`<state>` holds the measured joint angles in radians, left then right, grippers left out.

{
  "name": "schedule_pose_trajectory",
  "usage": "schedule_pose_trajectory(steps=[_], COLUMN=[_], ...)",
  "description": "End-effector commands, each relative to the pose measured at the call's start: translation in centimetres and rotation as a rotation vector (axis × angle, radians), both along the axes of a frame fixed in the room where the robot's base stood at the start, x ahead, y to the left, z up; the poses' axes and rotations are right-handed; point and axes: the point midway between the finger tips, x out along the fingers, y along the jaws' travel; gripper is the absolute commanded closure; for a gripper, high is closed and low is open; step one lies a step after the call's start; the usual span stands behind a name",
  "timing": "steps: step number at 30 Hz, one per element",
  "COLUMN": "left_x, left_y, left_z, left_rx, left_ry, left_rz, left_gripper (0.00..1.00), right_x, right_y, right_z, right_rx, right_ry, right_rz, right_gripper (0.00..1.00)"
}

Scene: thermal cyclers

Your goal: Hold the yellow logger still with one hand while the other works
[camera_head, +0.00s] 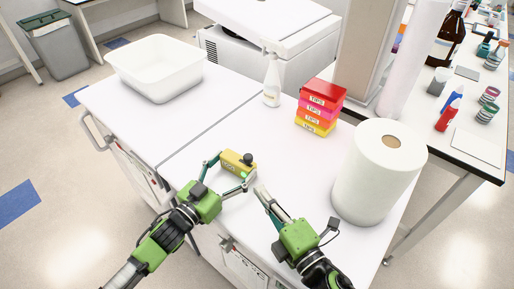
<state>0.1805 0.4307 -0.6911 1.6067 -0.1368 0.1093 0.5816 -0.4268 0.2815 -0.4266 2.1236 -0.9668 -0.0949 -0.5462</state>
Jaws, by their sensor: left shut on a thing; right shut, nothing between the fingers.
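The yellow logger (235,164) is a small box with a dark knob or part on top and a green spot near its right end. It sits on the white bench top (215,141) near the front edge. My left gripper (228,177) is shut on the logger, with one finger at its left end and one at its right end. My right gripper (261,189) is shut and empty, with its tips just to the right of and nearer than the logger. I cannot tell whether the right tips touch the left gripper's finger.
A white paper roll (375,180) stands right of my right arm. Stacked tip boxes (320,108), a spray bottle (271,82) and a white machine (270,30) stand farther back. A white tub (156,67) is at the back left. The bench beyond the logger is clear.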

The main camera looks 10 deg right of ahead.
Motion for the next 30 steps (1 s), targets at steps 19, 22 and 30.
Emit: schedule_pose_trajectory(steps=[19,22,30], left_x=[0.0,-0.4,-4.2], left_y=[0.0,0.3,3.5], left_z=[0.0,-0.1,-0.2], left_rx=[0.0,0.001,0.002], left_ry=[0.0,0.001,0.004], left_rz=[0.0,0.0,0.0], left_gripper=[0.05,0.05,0.05], right_x=[0.0,0.0,0.0], right_y=[0.0,0.0,0.0], right_z=[0.0,0.0,0.0], right_rx=[0.0,0.0,0.0], right_ry=[0.0,0.0,0.0], right_rz=[0.0,0.0,0.0], right_gripper=[1.0,1.0,1.0])
